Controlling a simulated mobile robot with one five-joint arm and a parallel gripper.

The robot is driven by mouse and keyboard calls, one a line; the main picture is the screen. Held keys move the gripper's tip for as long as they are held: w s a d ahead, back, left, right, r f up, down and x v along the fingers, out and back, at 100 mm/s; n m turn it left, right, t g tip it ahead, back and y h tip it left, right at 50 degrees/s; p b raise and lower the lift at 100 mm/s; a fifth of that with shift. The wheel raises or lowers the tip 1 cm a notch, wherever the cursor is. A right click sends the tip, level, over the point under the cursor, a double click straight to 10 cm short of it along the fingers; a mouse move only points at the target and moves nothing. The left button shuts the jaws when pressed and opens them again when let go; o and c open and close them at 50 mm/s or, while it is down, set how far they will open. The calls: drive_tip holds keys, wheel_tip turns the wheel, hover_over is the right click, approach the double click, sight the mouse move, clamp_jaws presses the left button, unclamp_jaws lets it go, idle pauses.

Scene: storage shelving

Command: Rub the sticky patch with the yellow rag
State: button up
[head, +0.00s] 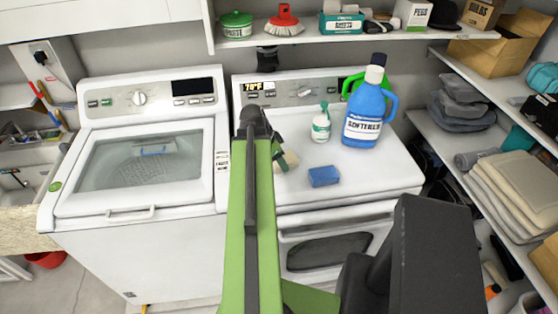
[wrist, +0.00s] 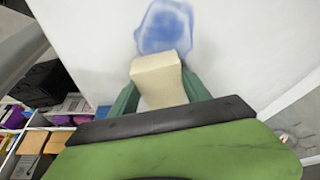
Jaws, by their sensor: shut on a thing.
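My gripper (wrist: 160,98) is shut on a pale yellow, cream-looking rag (wrist: 158,78), held between its two dark green fingers. In the wrist view a blotchy blue patch (wrist: 165,26) lies on a white surface just beyond the rag. The rag's far end meets or overlaps the patch's near edge in the picture; I cannot tell whether it touches the surface. In the head view the rag (head: 291,159) shows beside my arm, over the white top of the right appliance (head: 300,192).
A white spray bottle (head: 321,125) and a blue softener bottle (head: 368,105) stand behind. A washer (head: 140,225) is at left. Shelves (head: 480,150) line the right side, and another shelf (head: 350,37) runs above.

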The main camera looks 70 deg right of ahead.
drive_tip(key=shift+w+a+r, duration=0.1)
drive_tip(key=shift+w+a, duration=0.4)
drive_tip(key=shift+w, duration=0.55)
drive_tip(key=shift+w+a+f, duration=0.1)
drive_tip(key=shift+w+a, duration=0.45)
drive_tip(key=shift+w, duration=0.5)
drive_tip(key=shift+w+a+r, duration=0.1)
drive_tip(key=shift+w+a, duration=0.4)
drive_tip(key=shift+w, duration=0.55)
drive_tip(key=shift+w+a, duration=0.1)
drive_tip(key=shift+w, duration=0.1)
drive_tip(key=shift+w+a, duration=0.4)
drive_tip(key=shift+w, duration=0.3)
drive_tip(key=shift+w+a, duration=0.4)
drive_tip(key=shift+w, duration=0.3)
drive_tip(key=shift+w+d, duration=0.1)
drive_tip(key=shift+d, duration=0.1)
drive_tip(key=shift+s+d, duration=0.35)
drive_tip(key=shift+s, duration=0.5)
drive_tip(key=shift+s+d, duration=0.35)
drive_tip(key=shift+s, duration=0.45)
drive_tip(key=shift+s+d, duration=0.55)
drive_tip(key=shift+s, duration=0.5)
drive_tip(key=shift+s+d, duration=0.6)
drive_tip(key=shift+s, duration=0.5)
drive_tip(key=shift+s+d, duration=0.55)
drive_tip(key=shift+s, duration=0.5)
